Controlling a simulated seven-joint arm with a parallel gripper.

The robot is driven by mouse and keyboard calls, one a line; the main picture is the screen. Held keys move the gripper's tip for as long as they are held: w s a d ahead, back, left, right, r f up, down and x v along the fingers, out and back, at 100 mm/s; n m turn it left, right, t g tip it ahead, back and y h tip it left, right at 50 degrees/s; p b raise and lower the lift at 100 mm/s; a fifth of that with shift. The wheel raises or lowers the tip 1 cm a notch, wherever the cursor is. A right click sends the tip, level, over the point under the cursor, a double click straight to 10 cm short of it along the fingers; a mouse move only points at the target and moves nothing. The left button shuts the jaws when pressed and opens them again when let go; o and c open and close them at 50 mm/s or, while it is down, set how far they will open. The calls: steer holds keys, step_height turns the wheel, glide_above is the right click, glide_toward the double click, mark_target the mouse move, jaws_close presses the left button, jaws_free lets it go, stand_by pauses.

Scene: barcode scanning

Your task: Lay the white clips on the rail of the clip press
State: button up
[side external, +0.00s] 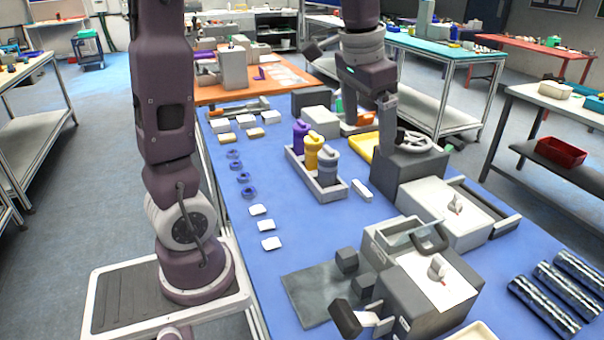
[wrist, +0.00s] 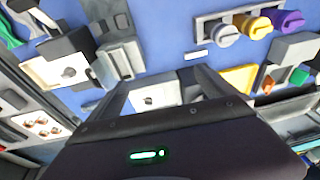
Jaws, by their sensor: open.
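Three small flat white pieces, which look like the white clips (side external: 266,226), lie in a row on the blue table in the side view. A separate small white bar (side external: 362,190) lies right of the bottle tray, and it also shows in the wrist view (wrist: 195,57). My gripper (side external: 370,112) is open and empty above the far right part of the table, well away from the row of white pieces. Its fingers also show in the wrist view (wrist: 165,92). I cannot tell which grey machine is the clip press; no rail is clear.
A grey tray (side external: 334,190) holds purple, yellow and grey bottles. A grey machine with a handwheel (side external: 408,165) and a grey box with a handle (side external: 395,240) stand at the right. Blue rings (side external: 243,178) lie at the left. The table between rings and tray is clear.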

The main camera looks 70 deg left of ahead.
steer(key=s+d+t, duration=0.1)
steer(key=s+d, duration=0.2)
steer(key=s, duration=0.3)
steer(key=s+d+r+t, duration=0.1)
steer(key=s+d, duration=0.2)
steer(key=s, duration=0.3)
steer(key=shift+d, duration=0.35)
steer(key=shift+o, duration=0.6)
steer(key=s+d+f+t, duration=0.1)
steer(key=s+d+f, duration=0.1)
steer(key=s, duration=0.5)
steer(key=shift+f+h, duration=0.4)
steer(key=shift+f, duration=0.2)
steer(key=shift+d, duration=0.1)
